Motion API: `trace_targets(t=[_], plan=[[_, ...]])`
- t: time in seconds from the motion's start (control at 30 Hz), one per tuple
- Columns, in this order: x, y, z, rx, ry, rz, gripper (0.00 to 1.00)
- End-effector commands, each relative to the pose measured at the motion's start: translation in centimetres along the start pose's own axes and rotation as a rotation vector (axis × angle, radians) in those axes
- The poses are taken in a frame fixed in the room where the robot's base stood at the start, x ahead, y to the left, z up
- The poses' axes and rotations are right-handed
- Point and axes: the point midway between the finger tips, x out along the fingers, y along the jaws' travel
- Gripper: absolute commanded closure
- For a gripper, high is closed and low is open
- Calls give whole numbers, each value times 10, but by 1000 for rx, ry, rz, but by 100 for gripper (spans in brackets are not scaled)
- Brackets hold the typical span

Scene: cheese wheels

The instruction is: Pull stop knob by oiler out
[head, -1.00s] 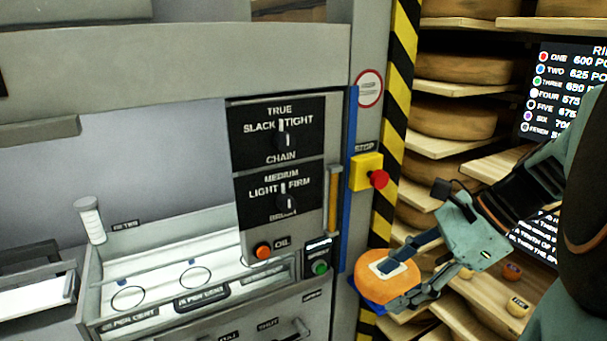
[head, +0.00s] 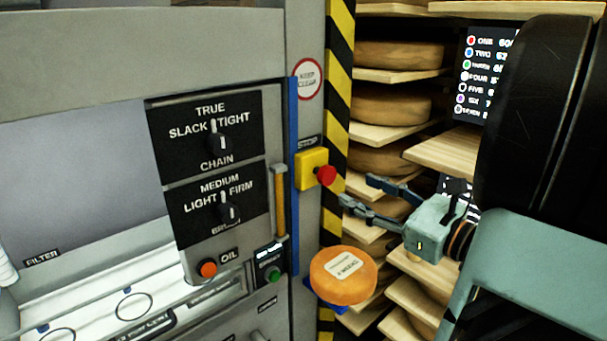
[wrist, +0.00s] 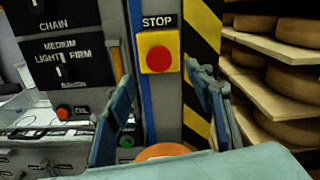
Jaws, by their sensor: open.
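The stop knob (head: 327,175) is a red mushroom button on a yellow box under a STOP label, on the side of the grey machine. In the wrist view the red knob (wrist: 159,59) faces me, centred between and beyond the fingers. My gripper (head: 357,190) is open and empty, to the right of the knob and apart from it. Its two fingers (wrist: 163,95) spread left and right in the wrist view. The oiler's orange OIL button (head: 208,269) sits lower left on the machine panel.
An orange cheese wheel (head: 343,276) sits on a blue support below my gripper. Shelves of cheese wheels (head: 398,56) stand at the right, behind a yellow-black striped post (head: 340,60). A yellow handle (head: 280,203) and a green button (head: 274,277) are left of the stop box.

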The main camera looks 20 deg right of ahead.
Motion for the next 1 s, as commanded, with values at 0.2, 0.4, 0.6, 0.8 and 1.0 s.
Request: trace_targets(t=[0.2,0.4,0.6,0.8,1.0], plan=[[39,2,1,0,1,8,51],[75,2,1,0,1,8,51],[96,2,0,0,2,6,51],[100,2,0,-1,2,4,51],[100,2,0,-1,2,5,57]])
